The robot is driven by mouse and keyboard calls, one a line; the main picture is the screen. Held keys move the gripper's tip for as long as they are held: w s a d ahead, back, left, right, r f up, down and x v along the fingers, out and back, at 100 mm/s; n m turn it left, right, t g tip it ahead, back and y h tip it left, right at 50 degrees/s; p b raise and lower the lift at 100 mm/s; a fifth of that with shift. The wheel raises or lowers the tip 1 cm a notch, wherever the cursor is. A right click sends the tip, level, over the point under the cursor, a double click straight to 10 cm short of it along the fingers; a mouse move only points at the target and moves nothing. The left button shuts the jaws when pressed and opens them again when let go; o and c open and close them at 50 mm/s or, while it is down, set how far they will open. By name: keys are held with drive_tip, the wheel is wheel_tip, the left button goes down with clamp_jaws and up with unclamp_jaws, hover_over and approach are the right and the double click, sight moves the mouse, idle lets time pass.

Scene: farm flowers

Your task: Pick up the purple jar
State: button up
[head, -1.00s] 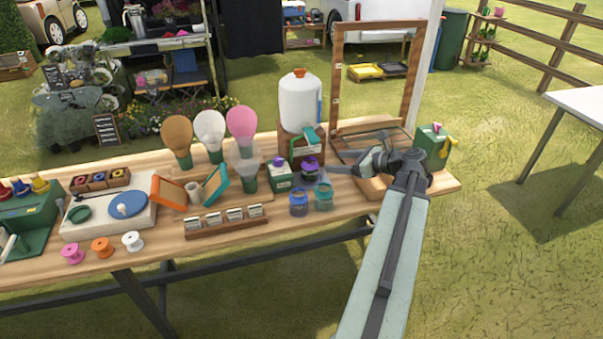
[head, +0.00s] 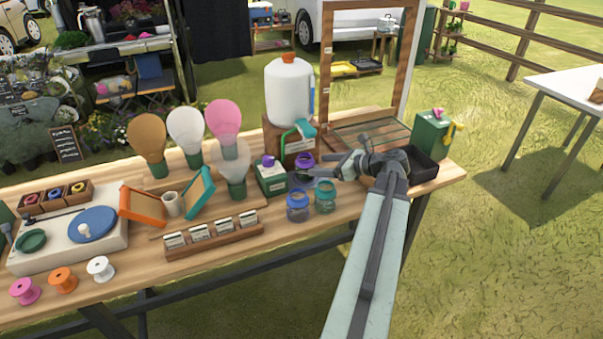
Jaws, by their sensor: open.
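The purple jar (head: 304,161) stands on the wooden table, in front of the large white bottle and behind two other jars. Only its purple top shows clearly; its lower part is partly hidden. My gripper (head: 319,166) reaches in from the right at about the height of the jar, with its open fingers pointing left at it. The fingertips are very close to the jar's right side. I cannot tell whether they touch it or have it between them.
A blue jar (head: 297,206) and a teal jar (head: 325,197) stand just in front. A green box with a purple knob (head: 271,177) is close on the left. The white bottle (head: 289,92) on its wooden stand is behind. A wooden frame (head: 325,60) rises at the back.

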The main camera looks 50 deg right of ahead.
sight(305, 155)
drive_tip(key=x, duration=0.2)
drive_tip(key=shift+w+a+f+b, duration=0.1)
drive_tip(key=shift+w+f+b, duration=0.1)
drive_tip(key=shift+b, duration=0.1)
drive_tip(key=b+x, duration=0.2)
drive_tip(key=x, duration=0.3)
drive_tip(key=shift+s, duration=0.1)
drive_tip(key=c, duration=1.5)
drive_tip(key=shift+r+p, duration=0.55)
drive_tip(key=shift+r, duration=0.05)
wheel_tip(305, 155, up, 3)
drive_tip(key=p, duration=0.3)
drive_tip(key=shift+r, duration=0.15)
drive_tip(key=s+d, duration=0.1)
drive_tip(key=s, duration=0.4)
drive_tip(key=s+d, duration=0.2)
drive_tip(key=s, duration=0.4)
drive_tip(key=s+d+f, duration=0.1)
drive_tip(key=s, duration=0.5)
drive_tip(key=shift+s+d+b, duration=0.2)
drive_tip(key=shift+s+b, duration=0.05)
drive_tip(key=shift+b, duration=0.1)
